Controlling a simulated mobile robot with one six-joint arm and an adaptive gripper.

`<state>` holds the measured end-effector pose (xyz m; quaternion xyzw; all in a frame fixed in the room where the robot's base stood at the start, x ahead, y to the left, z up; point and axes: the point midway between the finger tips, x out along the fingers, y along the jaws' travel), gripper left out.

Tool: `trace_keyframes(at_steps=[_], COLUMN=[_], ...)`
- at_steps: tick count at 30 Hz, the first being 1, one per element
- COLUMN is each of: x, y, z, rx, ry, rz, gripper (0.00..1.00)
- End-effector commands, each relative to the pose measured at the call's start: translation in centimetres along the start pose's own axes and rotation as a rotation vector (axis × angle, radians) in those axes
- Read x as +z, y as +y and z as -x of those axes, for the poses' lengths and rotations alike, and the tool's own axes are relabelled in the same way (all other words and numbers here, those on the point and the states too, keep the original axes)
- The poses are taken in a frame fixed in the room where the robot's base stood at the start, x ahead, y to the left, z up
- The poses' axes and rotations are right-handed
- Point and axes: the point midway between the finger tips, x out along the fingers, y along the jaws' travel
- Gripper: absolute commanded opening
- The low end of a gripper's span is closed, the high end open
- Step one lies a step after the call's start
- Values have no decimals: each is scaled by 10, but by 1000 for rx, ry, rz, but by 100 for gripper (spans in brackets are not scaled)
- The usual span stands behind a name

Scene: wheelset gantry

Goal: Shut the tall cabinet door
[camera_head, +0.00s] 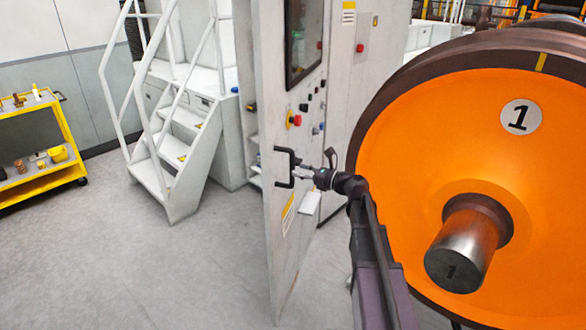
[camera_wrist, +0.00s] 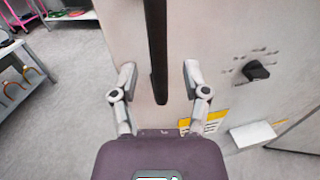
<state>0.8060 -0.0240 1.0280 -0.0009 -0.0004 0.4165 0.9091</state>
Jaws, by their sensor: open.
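The tall cabinet door (camera_head: 270,120) is a pale grey panel standing open in the head view, its near edge swung out toward me. It carries a dark screen, buttons and a black bar handle (camera_head: 277,168) near that edge. My gripper (camera_head: 305,170) reaches in from the right, level with the handle. In the wrist view the black handle (camera_wrist: 156,50) runs upright between the two open fingers of my gripper (camera_wrist: 160,78), with a gap on each side. The door face (camera_wrist: 225,45) fills the background there. Whether the fingers reach fully around the bar is hard to tell.
A large orange wheel (camera_head: 420,170) marked 1 stands close on the right, beside my arm. White steps with railings (camera_head: 168,150) stand left of the door. A yellow trolley (camera_head: 65,165) is at far left. Grey floor (camera_head: 150,260) left of the door is clear.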

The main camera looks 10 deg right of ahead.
Motion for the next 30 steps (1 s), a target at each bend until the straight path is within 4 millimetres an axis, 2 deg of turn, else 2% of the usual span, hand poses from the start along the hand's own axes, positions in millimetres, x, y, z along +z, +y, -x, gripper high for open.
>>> trace_keyframes(at_steps=[3,9,21,23,27,28,30], x=[0,0,0,0,0,0,0], y=[0,0,0,0,1,0,0], z=[-16,-32,-35,-35,-35,-35,-35], rx=[2,2,1,1,1,1,0], ry=[0,0,0,0,0,0,0], rz=[0,0,0,0,0,0,0], gripper=[60,60,60,45,3,0,0])
